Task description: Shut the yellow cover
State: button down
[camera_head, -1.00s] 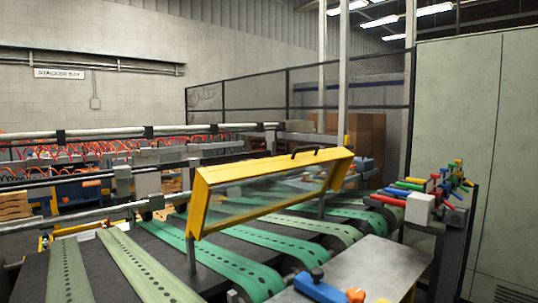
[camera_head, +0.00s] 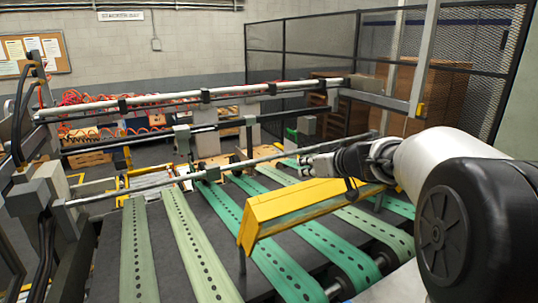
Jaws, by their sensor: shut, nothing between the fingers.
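Several green perforated belts (camera_head: 206,243) run over a dark bed below the cover. Metal rails (camera_head: 160,186) cross behind it. A mesh fence (camera_head: 300,52) and brown boxes (camera_head: 436,90) stand at the back right. A grey post assembly (camera_head: 38,197) stands at left.

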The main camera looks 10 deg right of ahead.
aim_at(295, 186)
jog(key=w+f+p, duration=0.1)
jog(key=f, duration=0.1)
jog(key=w+a+f, duration=0.1)
jog(key=w, duration=0.1)
jog(key=w+f+p, duration=0.1)
jog(key=w+f, duration=0.1)
jog(key=shift+a+f+p, duration=0.3)
jog(key=shift+f+p, duration=0.05)
jog(key=shift+w+a+f, duration=0.1)
jog(key=shift+w, duration=0.05)
dwell(0.3)
jog(key=shift+b, duration=0.3)
